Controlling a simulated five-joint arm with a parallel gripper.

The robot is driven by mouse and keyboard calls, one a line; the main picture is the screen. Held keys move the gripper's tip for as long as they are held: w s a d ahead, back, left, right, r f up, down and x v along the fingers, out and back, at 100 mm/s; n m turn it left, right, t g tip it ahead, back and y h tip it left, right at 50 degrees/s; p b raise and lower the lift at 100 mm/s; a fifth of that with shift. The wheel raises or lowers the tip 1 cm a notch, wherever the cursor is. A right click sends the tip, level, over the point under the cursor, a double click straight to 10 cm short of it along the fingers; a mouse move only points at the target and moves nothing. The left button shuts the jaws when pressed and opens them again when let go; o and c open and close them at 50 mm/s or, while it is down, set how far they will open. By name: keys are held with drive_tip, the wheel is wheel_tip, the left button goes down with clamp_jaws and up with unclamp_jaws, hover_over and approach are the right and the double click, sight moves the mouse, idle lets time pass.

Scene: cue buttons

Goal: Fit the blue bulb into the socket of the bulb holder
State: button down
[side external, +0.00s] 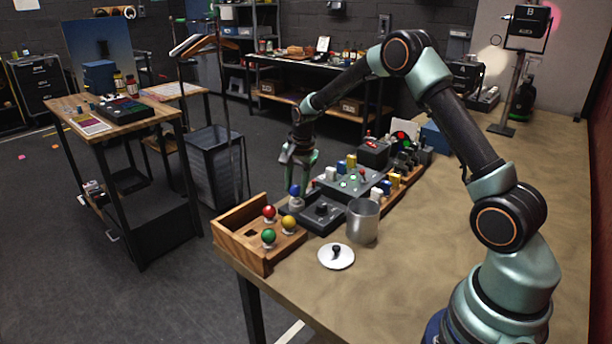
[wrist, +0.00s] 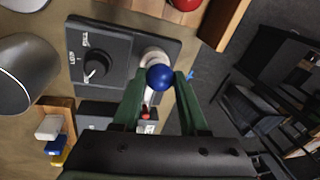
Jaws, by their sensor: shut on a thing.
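The blue bulb (side external: 294,190) is held between the fingertips of my gripper (side external: 297,180). In the wrist view the blue bulb (wrist: 160,77) sits between the two green fingers, which are shut on it. The bulb holder (side external: 322,214) is a dark box with a dial, at the table's left edge. Its pale round socket (side external: 297,204) is directly below the bulb in the side view. In the wrist view the socket (wrist: 154,57) shows partly behind the bulb. I cannot tell whether the bulb's base is in the socket or just above it.
A wooden tray (side external: 262,262) with red, yellow and green bulbs stands in front of the holder. A button panel (side external: 350,184) and coloured blocks lie behind. The table's right is clear.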

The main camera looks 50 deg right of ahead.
drive_tip(key=shift+f, duration=0.35)
idle(0.3)
drive_tip(key=shift+c, duration=1)
unclamp_jaws()
drive_tip(key=shift+r, duration=0.1)
drive_tip(key=shift+r, duration=3.45)
drive_tip(key=s+a+r+n+t, duration=0.1)
drive_tip(key=s+a+r+n, duration=0.45)
drive_tip(key=s+r, duration=0.2)
drive_tip(key=s+a+r+n+t, duration=0.1)
drive_tip(key=s+a+r+n, duration=0.45)
drive_tip(key=s, duration=0.25)
drive_tip(key=s+a+n+t, duration=0.1)
drive_tip(key=s+n, duration=0.3)
drive_tip(key=s, duration=0.3)
drive_tip(key=shift+s+a+f+n+y, duration=0.25)
drive_tip(key=shift+s+f+n+y, duration=0.05)
drive_tip(key=shift+f+n, duration=0.15)
